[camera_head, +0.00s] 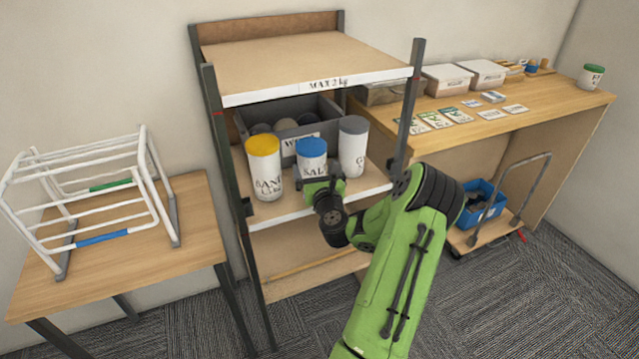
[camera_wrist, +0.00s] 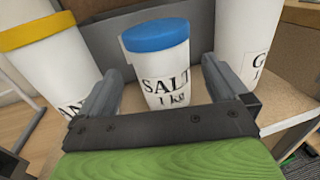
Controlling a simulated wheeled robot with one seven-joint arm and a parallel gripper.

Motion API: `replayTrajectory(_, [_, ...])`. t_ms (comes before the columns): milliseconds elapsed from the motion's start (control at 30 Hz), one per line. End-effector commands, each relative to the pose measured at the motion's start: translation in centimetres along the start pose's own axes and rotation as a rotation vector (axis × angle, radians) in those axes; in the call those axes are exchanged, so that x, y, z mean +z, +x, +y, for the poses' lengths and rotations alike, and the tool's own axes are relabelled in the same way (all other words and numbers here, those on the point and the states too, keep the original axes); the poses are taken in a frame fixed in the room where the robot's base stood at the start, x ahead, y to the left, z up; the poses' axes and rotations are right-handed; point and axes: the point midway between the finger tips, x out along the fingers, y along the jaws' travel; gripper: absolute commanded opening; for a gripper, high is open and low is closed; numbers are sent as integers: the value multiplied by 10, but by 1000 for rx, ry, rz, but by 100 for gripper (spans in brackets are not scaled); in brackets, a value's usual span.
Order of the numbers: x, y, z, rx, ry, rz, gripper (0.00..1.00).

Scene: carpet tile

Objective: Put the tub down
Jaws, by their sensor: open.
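The blue-lidded white tub marked SALT (camera_head: 311,160) stands upright on the middle shelf, between two other tubs. In the wrist view the salt tub (camera_wrist: 161,68) stands between the two fingers of my gripper (camera_wrist: 168,90), with a gap showing on both sides. My gripper (camera_head: 318,184) is open in front of the tub's lower part. The tub's base rests at the shelf's front area; its lowest part is partly hidden by my gripper in the head view.
A yellow-lidded tub (camera_head: 263,168) stands left and a grey-lidded tub (camera_head: 352,147) right. A grey bin (camera_head: 288,115) is behind. The upper shelf (camera_head: 290,65), marked MAX 2 kg, is bare. A white rack (camera_head: 95,195) stands on the left table; a trolley (camera_head: 490,232) holds a blue crate.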

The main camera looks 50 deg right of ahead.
Motion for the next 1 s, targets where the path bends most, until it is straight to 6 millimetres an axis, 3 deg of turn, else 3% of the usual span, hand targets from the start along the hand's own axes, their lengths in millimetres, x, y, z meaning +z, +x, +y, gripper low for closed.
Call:
replayTrajectory(100, [-8, -32, -1, -2, 4, 5, 100])
replayTrajectory(300, [-3, -51, 0, 2, 5, 3, 100])
replayTrajectory(1000, [-1, -56, 0, 0, -1, -2, 100])
